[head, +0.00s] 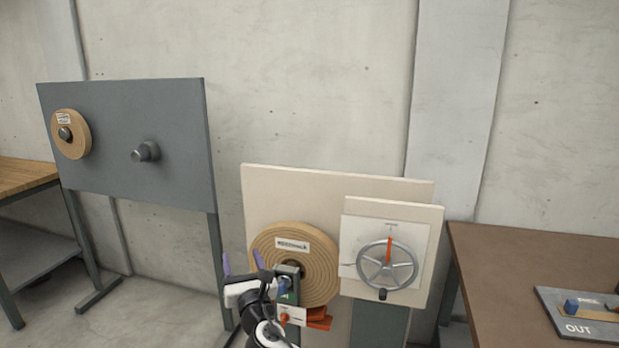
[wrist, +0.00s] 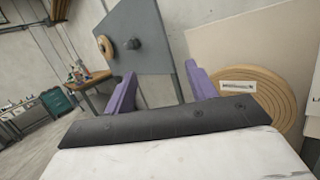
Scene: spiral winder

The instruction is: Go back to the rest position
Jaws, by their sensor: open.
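My gripper (head: 243,263) shows in the head view at the lower middle, with purple fingers spread apart and pointing up. It is in front of and left of the large wound tan roll (head: 318,262), which bears a white label and stands against a cream panel (head: 275,185). In the wrist view my gripper (wrist: 160,92) has its two purple fingers wide apart with nothing between them. The labelled roll (wrist: 265,98) shows there to the right, beyond the right finger. Part of the roll is hidden by my arm and a small device in the head view.
A grey board (head: 180,110) at left carries a small tan roll (head: 71,134) and a bare peg (head: 146,151). A handwheel (head: 387,264) with a red mark is at right. A brown table (head: 540,260) holds an OUT tray (head: 580,330). Floor is free at left.

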